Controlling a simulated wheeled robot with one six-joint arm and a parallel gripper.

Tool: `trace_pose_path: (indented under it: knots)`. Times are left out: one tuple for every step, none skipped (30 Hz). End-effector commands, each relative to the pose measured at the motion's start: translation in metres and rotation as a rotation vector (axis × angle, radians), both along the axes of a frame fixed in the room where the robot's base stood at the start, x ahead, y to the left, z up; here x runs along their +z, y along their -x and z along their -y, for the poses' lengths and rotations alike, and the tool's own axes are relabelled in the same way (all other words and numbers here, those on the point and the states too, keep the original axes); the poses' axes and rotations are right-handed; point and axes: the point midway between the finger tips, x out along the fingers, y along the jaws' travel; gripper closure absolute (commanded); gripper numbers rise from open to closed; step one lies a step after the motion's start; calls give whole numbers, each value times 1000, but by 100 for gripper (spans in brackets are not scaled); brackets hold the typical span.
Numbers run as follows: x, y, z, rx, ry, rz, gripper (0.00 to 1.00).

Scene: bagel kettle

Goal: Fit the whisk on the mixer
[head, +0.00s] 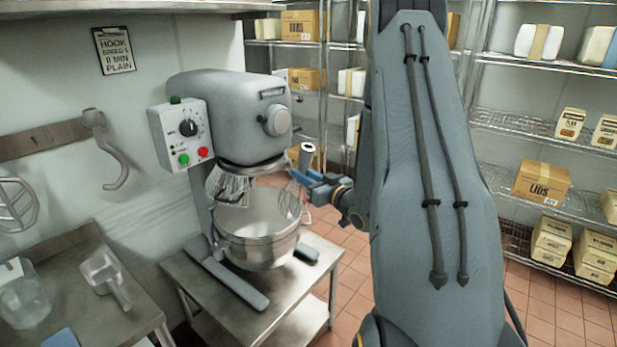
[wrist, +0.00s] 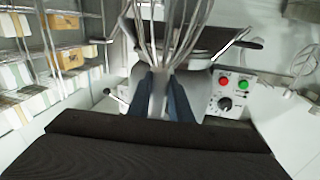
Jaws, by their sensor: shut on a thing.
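The grey mixer (head: 230,110) stands on a low steel table, with its steel bowl (head: 257,238) below the head and a wire guard (head: 228,186) at the bowl's top. My gripper (head: 312,180) is shut on the whisk (head: 307,154), at the right of the mixer head and apart from it. The whisk's pale shank points up, and its wires hang down by the bowl's right rim. In the wrist view, my gripper's blue fingers (wrist: 164,98) hold the whisk (wrist: 165,32) by its shank, wires towards the picture's top. The mixer's attachment point is hidden.
A dough hook (head: 105,150) and a flat beater (head: 16,205) hang on the left wall, under a sign (head: 114,50) reading hook, speed 1, 8 min, plain. A counter (head: 70,285) at lower left holds a scoop (head: 107,277) and a clear jug (head: 24,303). Box shelves (head: 545,128) stand right.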

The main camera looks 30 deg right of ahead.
Motion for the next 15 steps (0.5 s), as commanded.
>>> trace_pose_path:
  knots:
    - [-4, -5, -2, 0, -2, 10, 100]
    - [-4, -8, -3, 1, -4, 14, 100]
    - [-5, -11, -4, 1, -6, 20, 100]
    - [-6, -13, -5, 1, -8, 25, 100]
    - [-7, -16, -6, 0, -9, 30, 100]
    - [-8, -19, -7, 1, -11, 36, 100]
    - [-8, -21, -8, 1, -13, 41, 100]
    - [-9, -24, -9, 1, -15, 45, 100]
    - [-10, -27, -10, 1, -17, 51, 100]
    - [-10, -29, -10, 1, -18, 56, 100]
    - [-11, -32, -11, 1, -20, 61, 100]
    - [-12, -35, -13, 0, -22, 67, 100]
    - [-13, -38, -14, 1, -24, 71, 100]
    - [-15, -38, -14, 0, -23, 68, 100]
    - [-18, -40, -14, 0, -23, 66, 100]
